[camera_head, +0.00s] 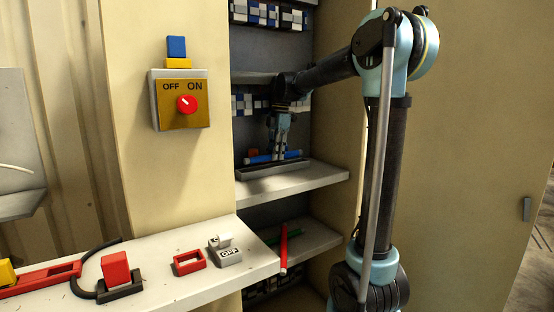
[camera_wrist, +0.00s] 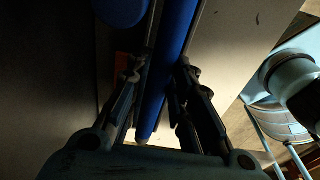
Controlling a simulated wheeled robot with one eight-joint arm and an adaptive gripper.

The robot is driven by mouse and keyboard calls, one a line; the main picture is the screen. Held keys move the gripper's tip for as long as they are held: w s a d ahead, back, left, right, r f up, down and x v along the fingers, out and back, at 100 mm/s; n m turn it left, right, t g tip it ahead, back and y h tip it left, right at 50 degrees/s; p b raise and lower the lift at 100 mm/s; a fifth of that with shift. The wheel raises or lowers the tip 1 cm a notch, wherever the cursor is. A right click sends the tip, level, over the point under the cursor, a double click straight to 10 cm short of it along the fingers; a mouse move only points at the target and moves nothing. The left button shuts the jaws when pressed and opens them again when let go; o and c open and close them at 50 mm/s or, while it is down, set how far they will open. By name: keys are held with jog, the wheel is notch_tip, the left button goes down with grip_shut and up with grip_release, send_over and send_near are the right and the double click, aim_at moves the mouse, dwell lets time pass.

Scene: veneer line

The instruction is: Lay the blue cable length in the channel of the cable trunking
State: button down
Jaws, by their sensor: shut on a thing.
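My gripper (camera_head: 279,151) points down inside the cabinet, above the middle shelf. It is shut on the blue cable length (camera_head: 259,158), which also shows between the two fingers in the wrist view (camera_wrist: 171,62). The cable runs roughly level, left to right in the head view, with its middle hidden by the fingers. The cable trunking (camera_head: 273,172) is a dark grey open channel on the middle shelf, just below and in front of the cable. I cannot tell whether the cable touches the trunking. A second blue rounded thing (camera_wrist: 122,10) shows beside the cable in the wrist view.
The middle shelf (camera_head: 325,180) is clear to the right of the trunking. On the lower left counter (camera_head: 170,283) are a red frame (camera_head: 189,262), a grey OFF block (camera_head: 226,251) and a red block (camera_head: 115,269). A switch box (camera_head: 181,99) hangs on the wall left of the cabinet.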

jog(key=shift+f, duration=0.85)
jog(key=shift+f, duration=0.1)
jog(key=shift+s+f, duration=0.25)
jog(key=shift+f, duration=0.15)
jog(key=c, duration=1.7)
grip_release()
jog(key=shift+o, duration=0.2)
jog(key=shift+w+f, duration=0.25)
jog(key=shift+w, duration=0.05)
jog(key=shift+r, duration=0.1)
jog(key=shift+r, duration=0.1)
